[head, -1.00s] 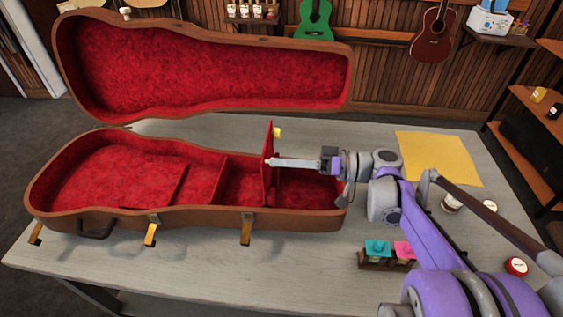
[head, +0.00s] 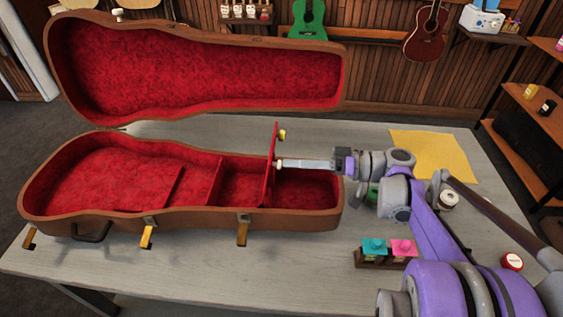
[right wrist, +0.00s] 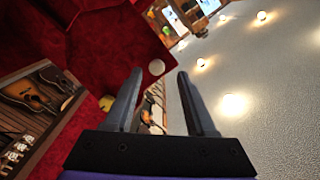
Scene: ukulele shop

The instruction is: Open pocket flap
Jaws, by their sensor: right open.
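The pocket flap (head: 270,175) is a thin red panel standing nearly upright in the lower half of the open brown instrument case (head: 190,220). Its top leans slightly right, and the pocket (head: 310,188) to its right lies uncovered. A yellow knob (head: 282,135) shows at the flap's upper right side; it also shows in the right wrist view (right wrist: 107,103). My right gripper (head: 284,164) is open, pointing left at the flap. In the right wrist view its fingers (right wrist: 159,74) are apart, with a pale round knob (right wrist: 157,67) near their tips. Contact is unclear. My left gripper is out of view.
The case lid (head: 200,75) stands open behind. A small rack with teal and pink items (head: 385,253), a red-topped jar (head: 512,261) and a yellow cloth (head: 430,155) lie on the grey table (head: 230,280). The front of the table is mostly clear.

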